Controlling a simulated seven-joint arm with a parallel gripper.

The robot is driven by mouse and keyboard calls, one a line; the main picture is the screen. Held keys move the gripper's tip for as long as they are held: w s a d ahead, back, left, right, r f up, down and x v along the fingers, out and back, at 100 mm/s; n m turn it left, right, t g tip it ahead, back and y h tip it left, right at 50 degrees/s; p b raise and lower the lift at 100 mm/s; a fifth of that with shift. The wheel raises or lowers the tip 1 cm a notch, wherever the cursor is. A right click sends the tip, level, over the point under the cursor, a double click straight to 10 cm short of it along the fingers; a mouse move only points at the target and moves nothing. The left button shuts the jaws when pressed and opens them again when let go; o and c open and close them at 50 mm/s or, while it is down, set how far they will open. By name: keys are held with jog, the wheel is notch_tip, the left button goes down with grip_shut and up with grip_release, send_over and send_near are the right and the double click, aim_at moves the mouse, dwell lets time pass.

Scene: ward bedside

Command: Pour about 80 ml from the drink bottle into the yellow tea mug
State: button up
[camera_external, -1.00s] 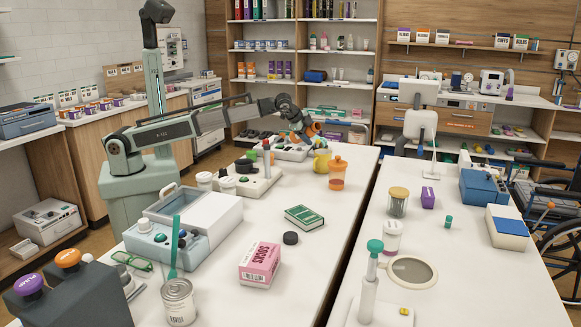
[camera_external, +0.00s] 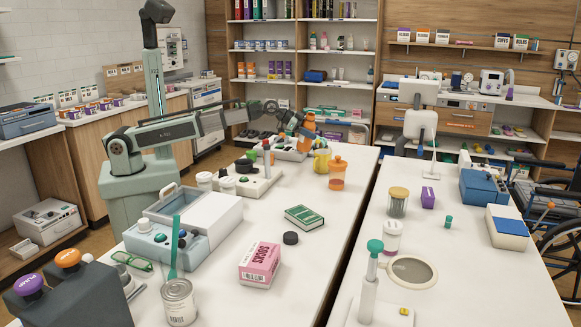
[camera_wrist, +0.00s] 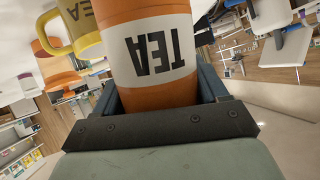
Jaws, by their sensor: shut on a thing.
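The drink bottle is orange with a white band lettered TEA; in the wrist view the bottle (camera_wrist: 150,50) fills the space between my fingers. In the external view the bottle (camera_external: 309,122) is small and looks roughly upright, above the table and just behind and left of the mug. My gripper (camera_external: 304,132) is shut on it; it also shows in the wrist view (camera_wrist: 158,90). The yellow tea mug (camera_external: 321,162) stands upright on the table; part of it shows at the wrist view's upper left (camera_wrist: 85,15). The mug's inside and the liquid level are hidden.
A white device with a red-topped post (camera_external: 262,180) and small white tubs (camera_external: 205,181) are to the left. A green book (camera_external: 304,217) lies nearer the camera. Bare table lies between the book and jar.

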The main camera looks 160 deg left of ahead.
jog(key=shift+s+n+t+y, duration=0.2)
jog(key=shift+n+t+y, duration=0.4)
jog(key=shift+t, duration=0.4)
jog(key=shift+r, duration=0.1)
dwell(1.5)
